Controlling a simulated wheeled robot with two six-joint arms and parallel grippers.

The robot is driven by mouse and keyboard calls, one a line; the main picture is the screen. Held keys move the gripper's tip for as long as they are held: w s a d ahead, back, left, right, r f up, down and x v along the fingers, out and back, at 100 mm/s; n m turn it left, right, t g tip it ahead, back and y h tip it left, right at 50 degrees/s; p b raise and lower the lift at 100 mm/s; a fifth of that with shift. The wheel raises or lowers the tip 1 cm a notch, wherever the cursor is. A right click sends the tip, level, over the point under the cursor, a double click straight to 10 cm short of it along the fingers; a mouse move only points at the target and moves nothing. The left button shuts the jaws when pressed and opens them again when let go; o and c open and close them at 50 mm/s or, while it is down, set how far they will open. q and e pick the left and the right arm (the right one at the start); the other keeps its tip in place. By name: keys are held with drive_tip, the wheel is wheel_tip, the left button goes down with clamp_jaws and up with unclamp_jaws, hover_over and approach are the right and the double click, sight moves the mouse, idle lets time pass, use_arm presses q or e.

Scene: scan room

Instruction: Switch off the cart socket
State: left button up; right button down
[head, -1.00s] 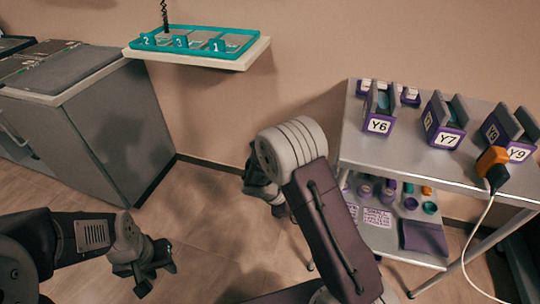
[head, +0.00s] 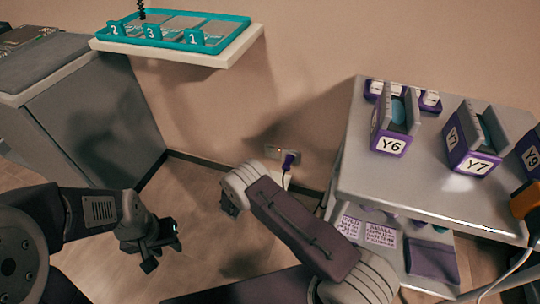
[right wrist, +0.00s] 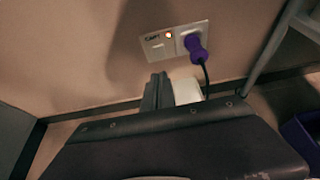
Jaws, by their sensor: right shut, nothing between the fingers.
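The cart socket (head: 272,152) is a light plate low on the wall, left of the table. It also shows in the right wrist view (right wrist: 155,52), with a "CART" label, a glowing red light and a pale switch below them. A purple plug (right wrist: 194,48) with a dark cable sits in its right side. My right gripper (right wrist: 157,88) is shut and empty, with its fingertips below the socket in the picture and apparently apart from it. In the head view the right gripper (head: 229,208) is partly hidden by its arm. My left gripper (head: 163,257) is open and empty, low at the left.
A metal table (head: 365,185) at right carries purple-based holders, including Y6 (head: 390,140) and Y7 (head: 476,160), and an orange device (head: 526,200). A wall shelf (head: 232,52) holds a teal tray. A grey cabinet (head: 100,115) stands left. Floor between is clear.

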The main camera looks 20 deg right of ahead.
drive_tip(key=b, duration=0.7)
approach(272, 153)
wheel_tip(272, 153, down, 4)
drive_tip(key=w, duration=0.2)
drive_tip(key=w+d+b, duration=0.1)
drive_tip(key=w+d+r, duration=0.1)
drive_tip(key=shift+w+d+b, duration=0.2)
drive_tip(key=shift+d+b, duration=0.15)
drive_tip(key=shift+b, duration=0.05)
drive_tip(key=shift+w+d+r, duration=0.15)
drive_tip(key=shift+w+d, duration=0.05)
drive_tip(key=shift+w, duration=0.05)
